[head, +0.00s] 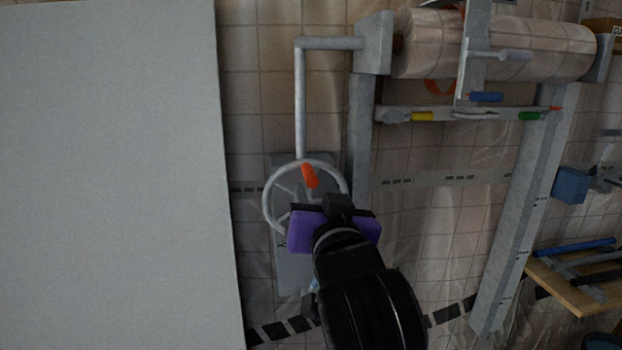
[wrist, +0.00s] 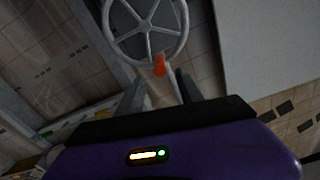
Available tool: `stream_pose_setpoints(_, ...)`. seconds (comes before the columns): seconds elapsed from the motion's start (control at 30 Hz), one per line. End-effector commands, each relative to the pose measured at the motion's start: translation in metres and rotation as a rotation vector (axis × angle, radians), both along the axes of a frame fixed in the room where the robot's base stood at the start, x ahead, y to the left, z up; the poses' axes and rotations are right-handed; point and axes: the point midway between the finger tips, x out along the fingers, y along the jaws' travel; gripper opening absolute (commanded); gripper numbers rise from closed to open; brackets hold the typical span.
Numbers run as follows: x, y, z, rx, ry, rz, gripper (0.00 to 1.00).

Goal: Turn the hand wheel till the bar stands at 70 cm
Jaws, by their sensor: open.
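The grey hand wheel (head: 268,196) has spokes and an orange knob (head: 310,176) on its rim. In the wrist view the wheel (wrist: 107,20) is at the top, with the knob (wrist: 160,66) at its lower edge. My gripper (wrist: 158,92) is open, its two fingers apart, with the knob showing beyond and between them. I cannot tell whether a finger touches it. In the head view my purple gripper body covers the wheel's lower right. The bar (head: 500,114) with yellow and green pieces spans the two grey posts, high up near the roll. Its height reading is too small to tell.
A large pale panel (head: 110,180) fills the left. A roll (head: 500,45) in clear wrap lies across the top of the frame. A wooden table (head: 580,288) with blue and black bars stands at right. A black-and-white striped line (head: 290,328) crosses below.

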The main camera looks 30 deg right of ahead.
Motion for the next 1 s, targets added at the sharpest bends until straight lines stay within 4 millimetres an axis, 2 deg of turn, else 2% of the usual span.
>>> stream_pose_setpoints(0.13,0.012,-0.004,0.0,0.011,0.004,-0.002,0.43)
stream_pose_setpoints(0.53,0.065,-0.022,0.0,0.008,0.003,-0.001,0.43)
stream_pose_setpoints(0.7,0.073,-0.024,-0.001,0.009,0.001,0.001,0.43)
stream_pose_setpoints(0.93,0.073,-0.024,-0.001,0.009,0.001,0.001,0.43)
stream_pose_setpoints(1.0,0.073,-0.024,-0.001,0.009,0.001,0.001,0.32)
